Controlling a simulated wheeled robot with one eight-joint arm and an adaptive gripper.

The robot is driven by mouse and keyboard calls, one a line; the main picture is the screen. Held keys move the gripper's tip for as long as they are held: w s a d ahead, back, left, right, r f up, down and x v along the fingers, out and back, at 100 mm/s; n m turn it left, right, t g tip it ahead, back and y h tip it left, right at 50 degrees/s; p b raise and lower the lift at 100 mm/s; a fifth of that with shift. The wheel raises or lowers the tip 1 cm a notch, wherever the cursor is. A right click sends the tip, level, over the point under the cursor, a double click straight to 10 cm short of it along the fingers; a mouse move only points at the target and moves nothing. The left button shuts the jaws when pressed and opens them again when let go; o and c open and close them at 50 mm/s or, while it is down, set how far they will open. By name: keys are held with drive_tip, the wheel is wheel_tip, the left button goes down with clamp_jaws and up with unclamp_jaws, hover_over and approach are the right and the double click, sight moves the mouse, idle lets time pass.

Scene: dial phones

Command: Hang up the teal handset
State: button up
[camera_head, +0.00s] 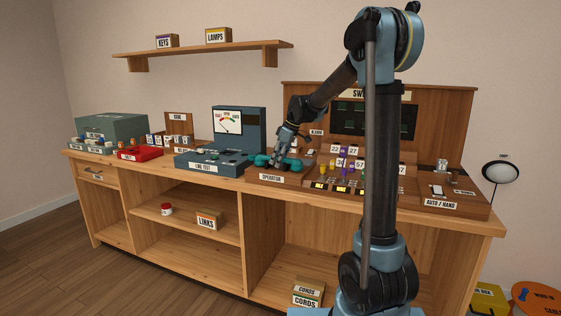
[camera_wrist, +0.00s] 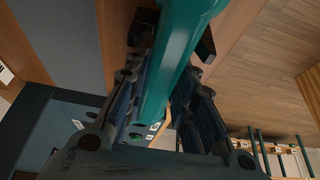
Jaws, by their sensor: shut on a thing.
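The teal handset (camera_head: 262,160) is at the left side of the wooden operator unit (camera_head: 271,178), by the line test box. In the wrist view the teal handset (camera_wrist: 178,50) runs between my fingers. My gripper (camera_head: 279,156) points down over the operator unit and is shut on the handset. It also shows in the wrist view (camera_wrist: 165,95), with a finger on each side of the grip. Whether the handset touches the unit below is hidden by my gripper.
The blue line test box (camera_head: 238,130) with its meter stands just left of my gripper. Cords and numbered tags (camera_head: 345,155) stand to the right, before the switchboard panel (camera_head: 440,110). A red box (camera_head: 138,153) sits farther left. The shelf (camera_head: 200,51) is high above.

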drive_tip(key=shift+f, duration=0.1)
drive_tip(key=o, duration=1.1)
drive_tip(key=shift+o, duration=1.1)
drive_tip(key=shift+w, duration=0.1)
drive_tip(key=shift+r, duration=3.7)
drive_tip(key=shift+r, duration=0.1)
